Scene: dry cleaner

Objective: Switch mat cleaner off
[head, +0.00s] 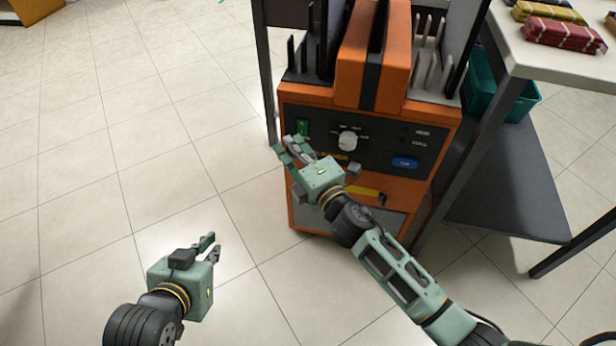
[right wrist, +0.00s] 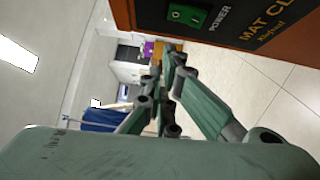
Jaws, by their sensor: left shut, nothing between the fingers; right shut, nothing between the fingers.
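The orange mat cleaner (head: 395,180) stands on the floor with a black control panel across its front. A green power switch (head: 303,126) is at the panel's left end. In the right wrist view the switch (right wrist: 188,14) shows O and I marks beside the word POWER; which side is pressed I cannot tell. My right gripper (head: 289,147) is shut and empty, just below and left of the switch in the head view. Its fingertips (right wrist: 172,62) appear apart from the switch in the wrist view. My left gripper (head: 214,246) is shut and empty over the floor.
The panel also has a white knob (head: 348,141) and a blue button (head: 405,162). A table (head: 545,55) with folded cloths and a dark lower shelf (head: 510,185) stands at the right. A teal bin (head: 520,105) sits under it. The tiled floor at left is clear.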

